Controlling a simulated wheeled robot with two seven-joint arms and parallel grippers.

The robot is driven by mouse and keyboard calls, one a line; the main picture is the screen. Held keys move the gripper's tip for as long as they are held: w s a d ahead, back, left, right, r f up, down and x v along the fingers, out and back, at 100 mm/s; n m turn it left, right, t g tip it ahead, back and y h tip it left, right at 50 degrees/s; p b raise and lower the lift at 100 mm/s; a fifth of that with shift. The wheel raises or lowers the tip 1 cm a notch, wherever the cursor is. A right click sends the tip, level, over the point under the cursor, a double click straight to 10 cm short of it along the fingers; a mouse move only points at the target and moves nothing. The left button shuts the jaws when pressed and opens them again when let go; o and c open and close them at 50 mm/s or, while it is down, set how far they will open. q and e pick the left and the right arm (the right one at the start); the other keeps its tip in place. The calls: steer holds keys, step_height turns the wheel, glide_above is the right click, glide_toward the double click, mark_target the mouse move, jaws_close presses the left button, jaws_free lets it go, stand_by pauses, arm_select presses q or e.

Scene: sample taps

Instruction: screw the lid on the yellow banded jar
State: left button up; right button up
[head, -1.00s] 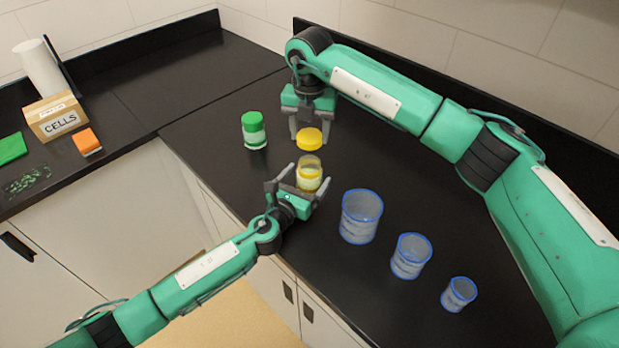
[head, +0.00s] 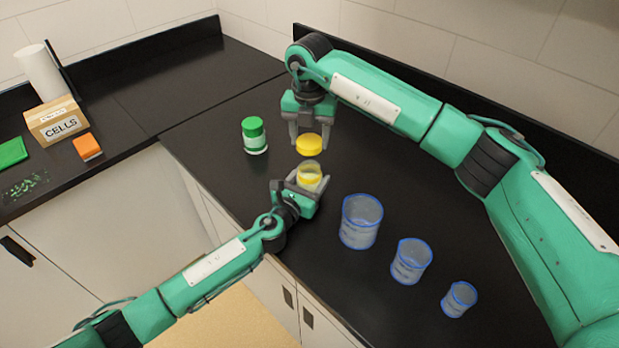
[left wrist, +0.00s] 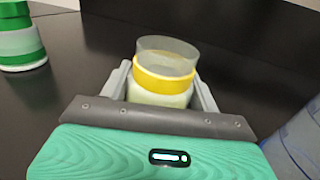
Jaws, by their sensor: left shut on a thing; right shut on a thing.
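The yellow banded jar (head: 310,176) is clear with a yellow band and pale contents. It stands upright and its top is open. My left gripper (head: 308,182) is shut on it from the near side; the left wrist view shows the jar (left wrist: 165,78) between the two fingers (left wrist: 160,95). My right gripper (head: 307,138) points down and is shut on the yellow lid (head: 309,145). The lid is just behind and above the jar in the head view, apart from it. Whether the jar's base touches the counter is hard to tell.
A green-lidded jar (head: 254,136) stands to the left. Three blue-rimmed beakers, large (head: 360,222), medium (head: 410,262) and small (head: 459,299), stand at the right. A CELLS box (head: 57,122) and an orange block (head: 87,146) are on the left counter. The black counter between is clear.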

glide_above(310, 167)
steer(key=shift+f, duration=2.45)
steer(key=shift+f, duration=0.85)
steer(key=shift+f, duration=0.55)
